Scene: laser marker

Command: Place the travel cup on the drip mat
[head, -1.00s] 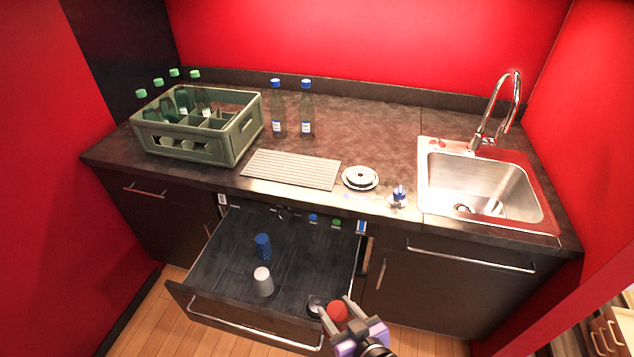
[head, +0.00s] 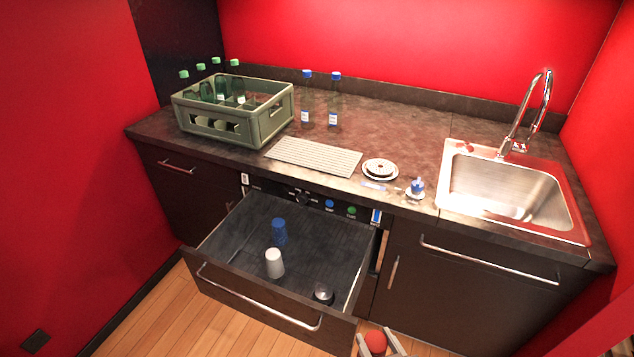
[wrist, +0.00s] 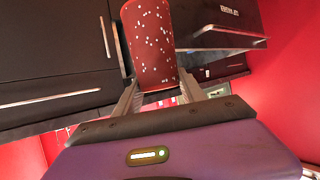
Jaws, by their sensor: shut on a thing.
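The drip mat (head: 313,156) is a light, ribbed rectangle lying flat on the counter, with nothing on it. A red cup with white speckles (wrist: 153,45), which I take as the travel cup, is held between the fingers of my gripper (wrist: 158,92). In the head view the red cup (head: 376,342) shows as a red round shape at the bottom edge, between my gripper's fingertips (head: 379,345). It is in front of the drawer, well below and to the right of the mat. The rest of my gripper is cut off there.
An open drawer (head: 240,300) holds a blue cup (head: 279,232), a white cup (head: 274,263) and a dark cup (head: 323,293). A green bottle crate (head: 232,125) stands left of the mat, two bottles (head: 306,100) behind it, stacked plates (head: 380,169) and a sink (head: 510,190) to its right.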

